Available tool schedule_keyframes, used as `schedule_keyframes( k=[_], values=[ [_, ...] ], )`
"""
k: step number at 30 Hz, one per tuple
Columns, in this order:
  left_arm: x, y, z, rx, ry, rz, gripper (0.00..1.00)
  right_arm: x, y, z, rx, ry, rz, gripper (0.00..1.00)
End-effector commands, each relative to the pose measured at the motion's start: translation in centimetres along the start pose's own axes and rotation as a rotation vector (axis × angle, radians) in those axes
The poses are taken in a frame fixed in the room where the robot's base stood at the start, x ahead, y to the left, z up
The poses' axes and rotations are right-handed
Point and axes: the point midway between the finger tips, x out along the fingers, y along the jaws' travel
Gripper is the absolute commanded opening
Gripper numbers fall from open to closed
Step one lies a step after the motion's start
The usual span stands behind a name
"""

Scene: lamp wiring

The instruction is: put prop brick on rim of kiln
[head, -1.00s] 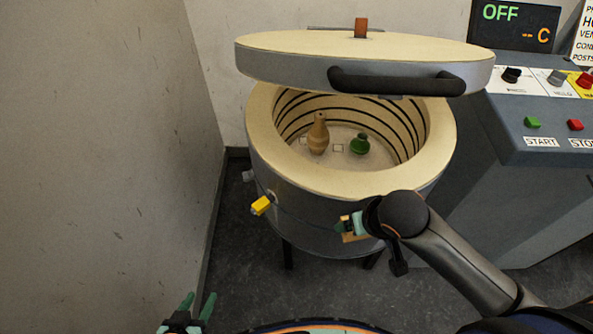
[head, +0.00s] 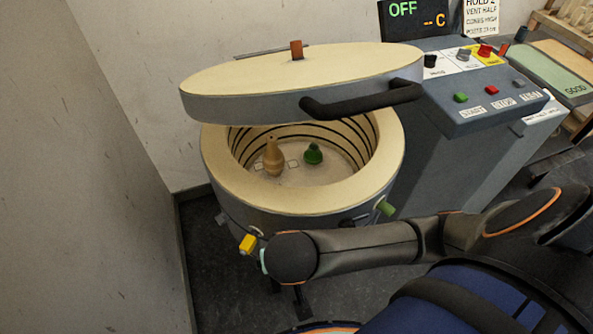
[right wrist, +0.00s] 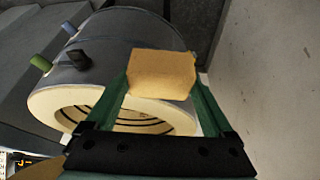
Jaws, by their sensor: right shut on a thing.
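The prop brick (right wrist: 162,72) is a tan block held between the green fingers of my right gripper (right wrist: 161,88) in the right wrist view. In the head view the brick and fingers are hidden behind my right wrist, low in front of the kiln. The kiln (head: 290,218) is a grey drum with a wide cream rim (head: 225,178), which also shows in the right wrist view (right wrist: 60,98). Its lid (head: 250,82) is raised above the rim. The brick appears apart from the rim. My left gripper is out of view.
A tan vase (head: 273,160) and a green pot (head: 313,154) stand inside the kiln. A yellow plug (head: 247,243) and a green plug (head: 386,208) stick out of its side. A control console (head: 470,95) stands right of it, a wall (head: 70,180) left.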

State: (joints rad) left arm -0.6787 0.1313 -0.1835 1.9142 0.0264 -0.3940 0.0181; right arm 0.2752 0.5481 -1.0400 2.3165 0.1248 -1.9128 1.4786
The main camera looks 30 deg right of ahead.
Motion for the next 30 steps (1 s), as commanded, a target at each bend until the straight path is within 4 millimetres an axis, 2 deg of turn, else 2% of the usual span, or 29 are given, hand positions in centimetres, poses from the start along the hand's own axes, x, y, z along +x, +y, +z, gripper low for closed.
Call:
schedule_keyframes(
  k=[1,7,11,14,17,21,24,30],
  values=[
    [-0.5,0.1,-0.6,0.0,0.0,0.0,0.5,-0.9,0.1,0.0,0.041,0.006,0.019,0.2],
    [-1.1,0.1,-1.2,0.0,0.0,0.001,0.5,-2.0,1.2,0.9,0.188,0.002,0.08,0.2],
    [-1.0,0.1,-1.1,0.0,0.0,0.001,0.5,-2.1,1.7,1.0,0.234,0.0,0.098,0.2],
    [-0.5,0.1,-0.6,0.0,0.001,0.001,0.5,-1.5,2.1,0.3,0.248,-0.001,0.102,0.2],
    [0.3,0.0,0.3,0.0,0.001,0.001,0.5,-0.6,2.6,-1.1,0.25,-0.001,0.102,0.2],
    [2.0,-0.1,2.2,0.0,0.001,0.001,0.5,0.9,3.5,-4.3,0.25,0.003,0.1,0.2],
    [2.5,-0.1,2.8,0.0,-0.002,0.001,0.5,1.7,4.3,-6.8,0.25,0.002,0.103,0.2],
    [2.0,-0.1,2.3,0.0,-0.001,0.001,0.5,3.1,5.6,-11.8,0.248,0.001,0.104,0.2]
  ],
)
